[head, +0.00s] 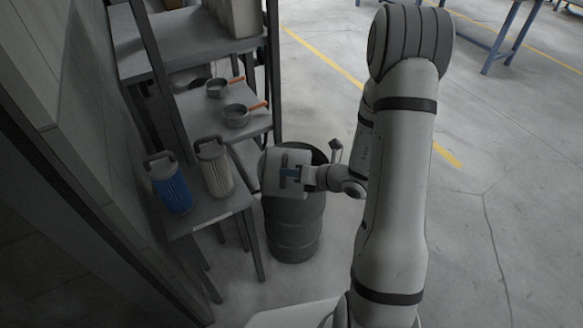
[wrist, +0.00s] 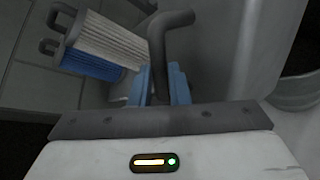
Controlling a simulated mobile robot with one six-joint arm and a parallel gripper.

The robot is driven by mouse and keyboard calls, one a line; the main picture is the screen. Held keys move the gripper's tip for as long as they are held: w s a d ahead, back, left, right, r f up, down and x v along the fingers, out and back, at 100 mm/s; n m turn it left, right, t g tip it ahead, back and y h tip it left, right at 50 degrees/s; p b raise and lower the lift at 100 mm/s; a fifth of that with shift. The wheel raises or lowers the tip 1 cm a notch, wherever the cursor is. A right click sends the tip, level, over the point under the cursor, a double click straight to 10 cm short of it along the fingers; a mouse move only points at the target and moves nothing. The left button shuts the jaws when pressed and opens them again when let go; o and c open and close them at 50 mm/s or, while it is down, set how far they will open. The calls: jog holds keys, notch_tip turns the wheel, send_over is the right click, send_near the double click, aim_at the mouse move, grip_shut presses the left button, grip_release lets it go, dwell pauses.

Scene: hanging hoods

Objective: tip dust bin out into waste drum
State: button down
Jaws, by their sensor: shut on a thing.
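The dust bin (head: 272,178) is a light grey box at the mouth of the waste drum in the head view. It looks tilted, but its opening and any dust are hidden. My gripper (head: 291,172) has blue fingers and is shut on the bin. In the wrist view the fingers (wrist: 160,84) close around the dark bent handle (wrist: 163,42), with the grey bin wall (wrist: 222,50) behind. The waste drum (head: 293,228) is a dark ribbed cylinder standing on the floor. The bin covers part of its open top.
A side table left of the drum holds a blue filter (head: 174,192) and a white filter (head: 217,172). A shelf rack (head: 205,97) with two orange-handled pans (head: 236,116) stands behind. Open floor (head: 490,160) lies to the right.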

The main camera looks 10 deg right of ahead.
aim_at(287, 151)
jog(key=shift+w+d+r+m+g+p, duration=0.35)
jog(key=shift+w+p, duration=0.35)
jog(key=shift+p, duration=0.9)
jog(key=shift+w+d+r+m+g+p, duration=0.1)
jog(key=shift+w+m+g+p, duration=0.45)
jog(key=shift+p, duration=1)
jog(key=shift+w+d+r+m+g+p, duration=0.25)
jog(key=shift+w+p, duration=0.55)
jog(key=shift+p, duration=0.8)
jog(key=shift+m+g+y, duration=0.4)
jog(key=shift+m+g, duration=0.25)
jog(key=shift+g, duration=0.2)
jog(key=w+p, duration=0.2)
jog(key=w+d+p, duration=0.1)
jog(key=w+p, duration=0.1)
jog(key=shift+d+f+p, duration=0.15)
jog(key=shift+d+p, duration=0.05)
jog(key=shift+p, duration=0.2)
jog(key=shift+w+d+f+m+g+p, duration=0.15)
jog(key=shift+w+m+g+p, duration=0.05)
jog(key=shift+w, duration=0.2)
jog(key=shift+w+d+f+m+g+p, duration=0.1)
jog(key=shift+w+d+m+g+p, duration=0.1)
jog(key=shift+w, duration=0.2)
jog(key=shift+r, duration=0.1)
